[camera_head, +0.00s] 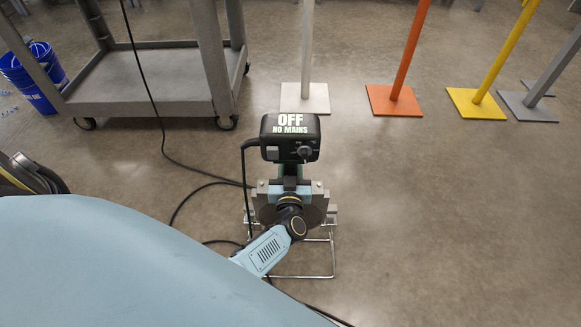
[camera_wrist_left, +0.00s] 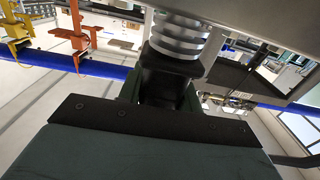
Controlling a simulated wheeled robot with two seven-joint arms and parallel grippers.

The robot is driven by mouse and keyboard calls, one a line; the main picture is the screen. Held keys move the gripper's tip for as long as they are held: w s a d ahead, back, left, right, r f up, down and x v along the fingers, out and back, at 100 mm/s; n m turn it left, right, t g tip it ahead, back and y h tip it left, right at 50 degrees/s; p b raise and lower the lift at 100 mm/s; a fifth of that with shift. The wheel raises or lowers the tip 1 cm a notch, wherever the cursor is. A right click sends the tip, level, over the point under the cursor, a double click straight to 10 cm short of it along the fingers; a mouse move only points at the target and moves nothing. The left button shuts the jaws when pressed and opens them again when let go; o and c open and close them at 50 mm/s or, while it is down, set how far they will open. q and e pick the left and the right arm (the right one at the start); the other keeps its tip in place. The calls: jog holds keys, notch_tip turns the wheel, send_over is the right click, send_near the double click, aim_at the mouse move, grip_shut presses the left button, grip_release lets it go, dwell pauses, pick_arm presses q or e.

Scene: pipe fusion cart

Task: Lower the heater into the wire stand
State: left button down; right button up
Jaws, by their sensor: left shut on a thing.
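The heater has a dark control box (camera_head: 277,131) reading "OFF NO MAINS" and a round dark plate (camera_head: 314,214) below it in the head view. My left gripper (camera_head: 289,188) is shut on the heater between box and plate, and my wrist covers part of the plate. The wire stand (camera_head: 333,262) is a thin bright wire frame on the floor, directly under and around the plate in this view. I cannot tell whether the plate touches it or hangs above. A large dark block (camera_wrist_left: 150,145), apparently the heater's box, fills the lower wrist view. My right gripper is not in view.
A black cable (camera_head: 180,210) runs from the heater across the floor on the left. A grey cart (camera_head: 140,82) and a blue bucket (camera_head: 35,88) stand at the back left. White, orange (camera_head: 394,100), yellow and grey posts stand behind. Floor on the right is clear.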

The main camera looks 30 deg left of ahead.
pick_arm(q)
jog(key=shift+w+r+y, duration=0.3)
jog(key=shift+w+r, duration=0.05)
jog(key=shift+r, duration=0.05)
jog(key=shift+f+b, duration=1.05)
jog(key=shift+b, duration=0.1)
jog(key=shift+f, duration=0.6)
jog(key=c, duration=1.3)
grip_release()
jog(key=shift+s, duration=0.1)
jog(key=o, duration=0.4)
jog(key=shift+s+f, duration=0.1)
jog(key=shift+f, duration=0.1)
jog(key=shift+o, duration=1.1)
jog(key=shift+s+f, duration=0.4)
jog(key=shift+f, duration=0.25)
jog(key=o, duration=0.7)
jog(key=shift+w+r, duration=0.15)
jog(key=shift+r, duration=0.05)
